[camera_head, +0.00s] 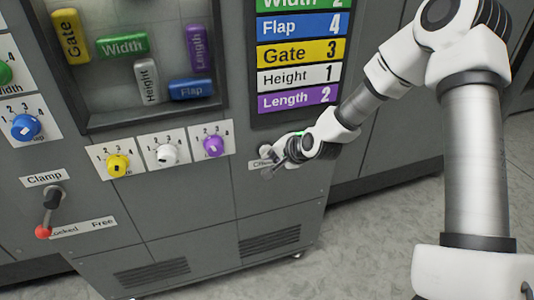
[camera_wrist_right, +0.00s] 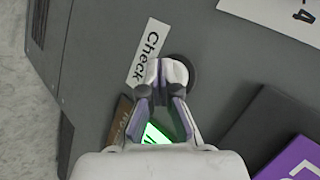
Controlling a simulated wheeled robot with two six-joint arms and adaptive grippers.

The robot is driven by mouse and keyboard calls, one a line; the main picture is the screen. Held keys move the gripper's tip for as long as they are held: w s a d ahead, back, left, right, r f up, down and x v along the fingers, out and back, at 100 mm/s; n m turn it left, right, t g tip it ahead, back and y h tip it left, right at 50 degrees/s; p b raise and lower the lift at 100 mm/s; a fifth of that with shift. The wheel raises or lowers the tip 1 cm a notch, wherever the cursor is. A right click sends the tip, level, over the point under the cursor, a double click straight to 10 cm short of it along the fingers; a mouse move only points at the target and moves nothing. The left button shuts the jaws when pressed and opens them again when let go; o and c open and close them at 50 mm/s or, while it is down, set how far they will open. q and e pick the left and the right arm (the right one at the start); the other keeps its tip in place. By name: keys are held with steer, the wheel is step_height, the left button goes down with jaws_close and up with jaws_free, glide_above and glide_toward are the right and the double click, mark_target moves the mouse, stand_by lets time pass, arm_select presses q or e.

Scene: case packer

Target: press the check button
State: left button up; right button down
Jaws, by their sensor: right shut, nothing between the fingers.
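The Check label (camera_wrist_right: 148,50) is a white plate with black text on the grey machine front. Next to it is the round check button (camera_wrist_right: 190,76) with a dark ring, partly hidden by my right gripper (camera_wrist_right: 163,78). My right gripper is shut and empty, its tips in front of the button. Whether they touch it I cannot tell. My left gripper is out of view.
Yellow (camera_head: 118,166), white (camera_head: 167,155) and purple (camera_head: 213,146) knobs are left of the gripper. The clamp lever (camera_head: 43,231) has its red ball by Locked. A lit green patch (camera_wrist_right: 155,134) shows between the fingers. Above is a coloured setting list (camera_head: 300,52).

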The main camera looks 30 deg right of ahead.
steer(key=shift+w, duration=0.15)
stand_by(0.3)
steer(key=shift+s+a+p, duration=0.2)
steer(key=shift+s+p, duration=0.25)
steer(key=shift+s, duration=0.5)
steer(key=shift+s+a+p, duration=0.2)
steer(key=shift+s+p, duration=0.15)
steer(key=shift+s, duration=0.45)
steer(key=shift+s+a+p, duration=0.2)
steer(key=shift+s+p, duration=0.1)
steer(key=shift+s, duration=0.5)
steer(key=shift+s+a+p, duration=0.2)
steer(key=shift+s+p, duration=0.15)
steer(key=shift+s, duration=0.45)
